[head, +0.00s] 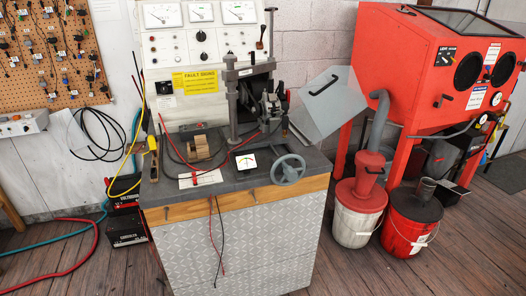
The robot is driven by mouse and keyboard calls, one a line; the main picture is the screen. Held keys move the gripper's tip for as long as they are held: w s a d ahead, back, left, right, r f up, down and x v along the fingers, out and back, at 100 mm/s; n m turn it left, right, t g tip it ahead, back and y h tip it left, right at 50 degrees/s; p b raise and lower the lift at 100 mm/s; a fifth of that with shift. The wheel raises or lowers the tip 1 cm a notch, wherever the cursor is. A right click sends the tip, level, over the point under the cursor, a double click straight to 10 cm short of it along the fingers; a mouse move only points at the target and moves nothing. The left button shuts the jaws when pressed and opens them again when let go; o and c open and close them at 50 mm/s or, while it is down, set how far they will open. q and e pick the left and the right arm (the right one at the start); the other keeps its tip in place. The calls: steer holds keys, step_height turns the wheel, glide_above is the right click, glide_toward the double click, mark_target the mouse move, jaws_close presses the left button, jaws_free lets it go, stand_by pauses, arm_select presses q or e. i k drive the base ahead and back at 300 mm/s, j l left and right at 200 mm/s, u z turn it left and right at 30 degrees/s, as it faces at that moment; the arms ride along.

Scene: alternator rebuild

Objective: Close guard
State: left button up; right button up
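A grey sheet-metal guard (338,108) with a black handle (323,86) is at the right side of the test bench (240,186). It is tilted outward, swung away from the clamp and belt machinery (262,100) on the bench top, which is exposed. The guard's hinge is too small to make out. Neither of my grippers is in the head view.
A grey handwheel (288,169) and a meter (246,162) are at the bench's front edge. A red blast cabinet (440,60) stands at the right, with two buckets (356,220) (408,226) below. Wooden floor in front is clear; hoses (60,262) lie at left.

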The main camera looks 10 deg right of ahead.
mark_target(337, 87)
steer(key=i+l, duration=0.15)
steer(key=l, duration=0.2)
steer(key=i+l+u, duration=0.1)
steer(key=l, duration=0.3)
steer(key=i+l+u, duration=0.1)
steer(key=i+l, duration=0.3)
steer(key=l, duration=0.35)
steer(key=i+l+u, duration=0.1)
steer(key=l, duration=0.3)
steer(key=i+l, duration=0.2)
steer(key=l, duration=0.2)
steer(key=i+l+u, duration=0.15)
steer(key=l, duration=0.25)
